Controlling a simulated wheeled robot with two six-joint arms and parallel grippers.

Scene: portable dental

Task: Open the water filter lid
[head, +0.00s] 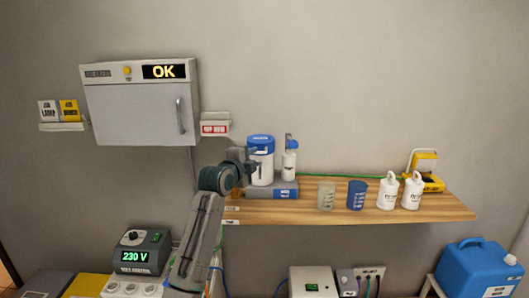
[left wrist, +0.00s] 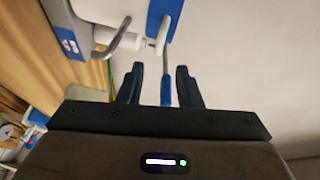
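The water filter (head: 262,172) is a white cylinder with a blue lid (head: 261,140). It stands upright on a grey and blue box at the left part of the shelf, and the lid looks closed. My left gripper (head: 253,160) is close beside the filter, in front of its left side. In the left wrist view, the two dark fingers (left wrist: 159,82) are apart. A slim blue bar (left wrist: 166,91), apparently part of the lid, lies between them with gaps on both sides. The blue lid also shows in the left wrist view (left wrist: 163,14). My right gripper is not in view.
The wooden shelf (head: 330,216) also holds a clear cup (head: 326,196), a blue cup (head: 356,194) and two white jugs. A wall cabinet (head: 142,110) hangs at the upper left.

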